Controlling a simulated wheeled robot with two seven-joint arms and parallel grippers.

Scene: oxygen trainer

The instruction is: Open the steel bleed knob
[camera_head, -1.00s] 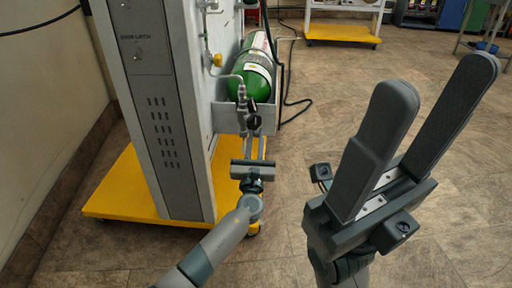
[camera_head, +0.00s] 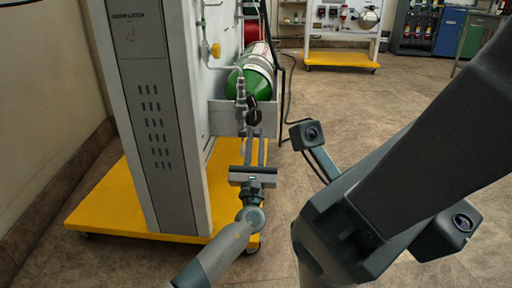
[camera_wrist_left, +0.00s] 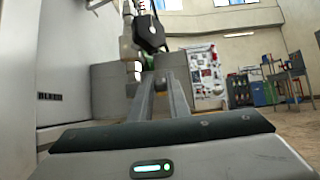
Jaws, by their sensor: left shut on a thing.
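My left gripper (camera_head: 254,135) reaches up to the valve fittings on the side of the grey cabinet. Its two slim fingers also show in the left wrist view (camera_wrist_left: 160,80), closed at the small steel bleed knob, which their tips mostly hide. A black knob (camera_head: 254,116) sits just above the fingertips on the steel pipework (camera_head: 241,95); it shows large in the left wrist view (camera_wrist_left: 149,33).
The grey cabinet (camera_head: 160,120) stands on a yellow base (camera_head: 115,205). A green cylinder (camera_head: 250,78) rests in a grey holder (camera_head: 228,118) behind the fittings, with dark hoses beside it. The floor to the right is open, with another yellow-based stand (camera_head: 340,62) far back.

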